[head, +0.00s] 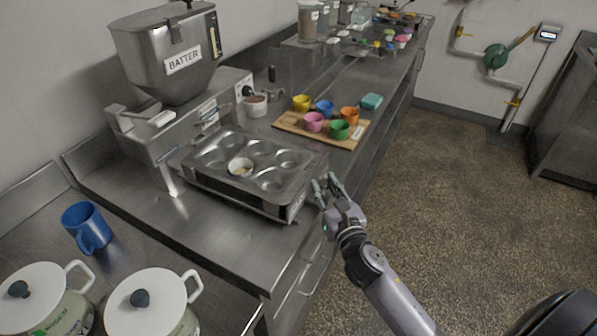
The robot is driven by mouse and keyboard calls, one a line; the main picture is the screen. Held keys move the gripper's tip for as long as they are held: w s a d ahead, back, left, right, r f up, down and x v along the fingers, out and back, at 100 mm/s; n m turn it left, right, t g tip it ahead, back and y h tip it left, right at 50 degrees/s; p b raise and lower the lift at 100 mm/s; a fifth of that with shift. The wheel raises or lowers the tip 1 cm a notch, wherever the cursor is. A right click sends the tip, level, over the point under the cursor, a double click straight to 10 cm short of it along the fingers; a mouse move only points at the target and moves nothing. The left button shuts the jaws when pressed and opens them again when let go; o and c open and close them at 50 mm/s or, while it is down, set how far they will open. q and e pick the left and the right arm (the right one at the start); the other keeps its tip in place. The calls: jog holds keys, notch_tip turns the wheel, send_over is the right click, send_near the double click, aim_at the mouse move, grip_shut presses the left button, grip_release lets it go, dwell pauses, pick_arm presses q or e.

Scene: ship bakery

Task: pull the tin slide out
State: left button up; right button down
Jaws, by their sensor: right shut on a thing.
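The tin slide (262,207) is a metal tray low at the front of the batter machine (168,58). A muffin tin (225,157) with several cups lies on it, and one cup holds a small white cup (240,167) with something pale inside. My right gripper (327,184) is at the right front end of the slide, with its fingers shut at its edge. The exact grip is small and partly hidden. My left gripper is not in view.
A wooden board (290,123) with several coloured cups stands behind the tin. Two white lidded pots (150,300) and a blue mug (86,226) are at the lower left. The floor (450,190) right of the counter is clear.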

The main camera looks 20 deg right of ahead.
jog(key=s+d, duration=0.4)
jog(key=s, duration=0.1)
jog(key=shift+s+d, duration=0.3)
jog(key=shift+s, duration=0.1)
jog(key=shift+f, duration=0.15)
jog(key=c, duration=1.7)
grip_release()
jog(key=shift+o, duration=0.6)
jog(key=shift+s+d, duration=0.1)
jog(key=shift+s, duration=0.15)
jog(key=s+a, duration=0.1)
jog(key=s, duration=1.1)
jog(key=shift+a, duration=0.25)
jog(key=shift+w, duration=0.1)
